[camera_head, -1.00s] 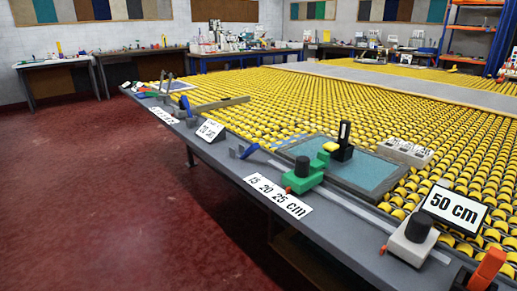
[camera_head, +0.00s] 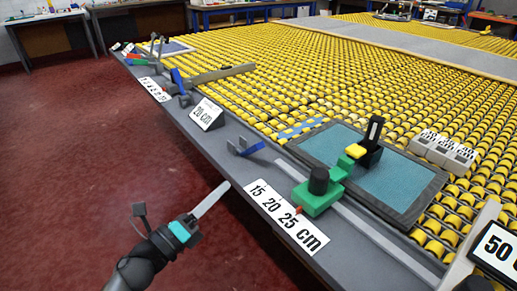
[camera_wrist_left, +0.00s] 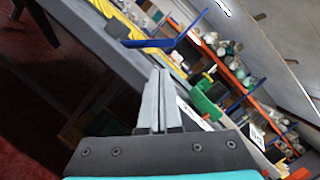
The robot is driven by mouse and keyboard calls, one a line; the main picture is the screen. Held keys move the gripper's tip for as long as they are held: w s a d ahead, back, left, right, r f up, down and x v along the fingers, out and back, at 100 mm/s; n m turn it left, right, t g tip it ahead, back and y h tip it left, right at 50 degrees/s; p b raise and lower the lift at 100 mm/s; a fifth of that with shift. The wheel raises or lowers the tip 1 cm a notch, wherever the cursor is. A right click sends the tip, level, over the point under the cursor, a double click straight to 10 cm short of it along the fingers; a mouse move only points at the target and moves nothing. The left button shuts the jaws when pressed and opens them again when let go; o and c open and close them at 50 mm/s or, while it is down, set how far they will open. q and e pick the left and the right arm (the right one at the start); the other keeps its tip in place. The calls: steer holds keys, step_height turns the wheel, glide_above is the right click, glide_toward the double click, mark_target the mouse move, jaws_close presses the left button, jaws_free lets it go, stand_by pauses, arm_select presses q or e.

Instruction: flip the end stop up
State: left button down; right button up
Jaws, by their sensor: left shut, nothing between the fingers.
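A blue angled piece (camera_head: 246,149), apparently the end stop, sits at the left end of a grey rail (camera_head: 375,235) on the table edge. It lies low rather than standing upright. A blue angled piece also shows ahead of the fingers in the left wrist view (camera_wrist_left: 160,43). A green slider block (camera_head: 318,200) with a black knob sits on the rail. My left gripper (camera_head: 226,185) is over the red floor in the picture, left of and nearer than the blue piece, apart from it. Its fingers (camera_wrist_left: 160,75) are together and empty. My right gripper is out of view.
A "15 20 25 cm" label (camera_head: 287,217) lies along the table edge. A "20 cm" sign (camera_head: 206,113) stands left of the blue piece. A dark-framed teal mat (camera_head: 395,178) lies behind the rail, on yellow rollers (camera_head: 300,70).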

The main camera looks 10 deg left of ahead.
mark_target(253, 175)
arm_select(q)
steer(key=shift+w+d+m+g+h, duration=0.2)
steer(key=shift+d+m+g+h, duration=0.1)
steer(key=shift+m+h, duration=0.3)
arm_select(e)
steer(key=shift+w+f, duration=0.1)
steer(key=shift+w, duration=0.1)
arm_select(q)
steer(key=x, duration=1)
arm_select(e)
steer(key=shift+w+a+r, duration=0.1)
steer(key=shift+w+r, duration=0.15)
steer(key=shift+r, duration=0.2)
arm_select(q)
steer(key=shift+a, duration=0.1)
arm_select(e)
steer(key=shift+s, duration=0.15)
